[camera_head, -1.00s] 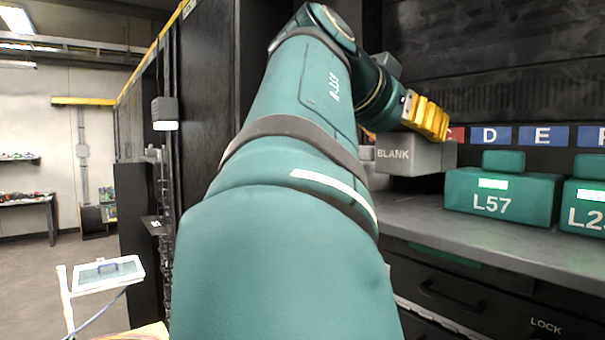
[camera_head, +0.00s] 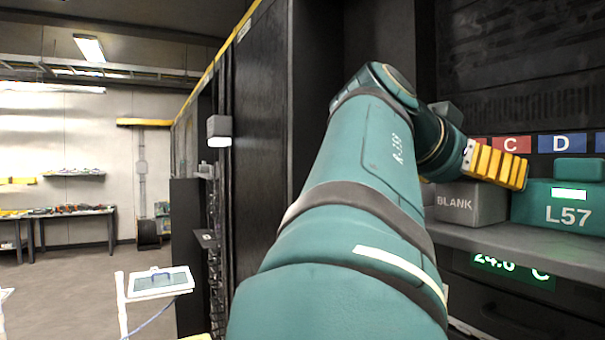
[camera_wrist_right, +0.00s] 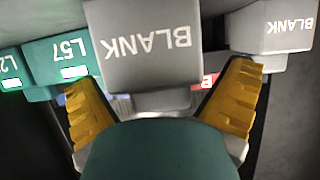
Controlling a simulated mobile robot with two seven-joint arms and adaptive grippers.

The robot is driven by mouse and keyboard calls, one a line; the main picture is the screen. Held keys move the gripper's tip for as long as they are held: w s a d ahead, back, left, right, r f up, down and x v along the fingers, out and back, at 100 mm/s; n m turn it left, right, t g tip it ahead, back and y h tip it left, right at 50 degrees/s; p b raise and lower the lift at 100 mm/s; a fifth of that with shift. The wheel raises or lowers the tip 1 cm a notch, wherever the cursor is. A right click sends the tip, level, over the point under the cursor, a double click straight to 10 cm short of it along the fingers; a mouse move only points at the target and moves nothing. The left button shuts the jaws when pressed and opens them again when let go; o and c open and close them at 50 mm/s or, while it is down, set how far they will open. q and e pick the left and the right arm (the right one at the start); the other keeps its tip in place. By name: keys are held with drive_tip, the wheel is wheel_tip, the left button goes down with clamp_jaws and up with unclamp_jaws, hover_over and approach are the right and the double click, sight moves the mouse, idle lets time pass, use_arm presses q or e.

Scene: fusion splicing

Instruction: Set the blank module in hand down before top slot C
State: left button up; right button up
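The grey blank module (camera_head: 472,206), marked BLANK, sits on the shelf below the red C label (camera_head: 503,145), beside the green L57 module. My right gripper (camera_head: 497,165) has ribbed yellow fingers at the module's top. In the right wrist view the same module (camera_wrist_right: 147,45) appears upside down and centred. The fingers of my right gripper (camera_wrist_right: 160,105) are spread wide, with gaps to the module on both sides, so they look open. A red label (camera_wrist_right: 205,80) shows behind it. My left gripper is not in view.
The green L57 module (camera_head: 565,208) stands close to the right of the blank. Another blank module (camera_wrist_right: 275,30) shows in the right wrist view. The shelf (camera_head: 530,242) has a bare front strip, with a green temperature display (camera_head: 512,270) below. A black cabinet (camera_head: 255,130) stands left.

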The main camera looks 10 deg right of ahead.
drive_tip(key=shift+r, duration=0.1)
drive_tip(key=shift+s+a+r, duration=0.1)
drive_tip(key=shift+a+r, duration=0.05)
drive_tip(key=shift+a, duration=0.05)
drive_tip(key=p+v, duration=0.1)
drive_tip(key=v, duration=0.6)
idle(0.4)
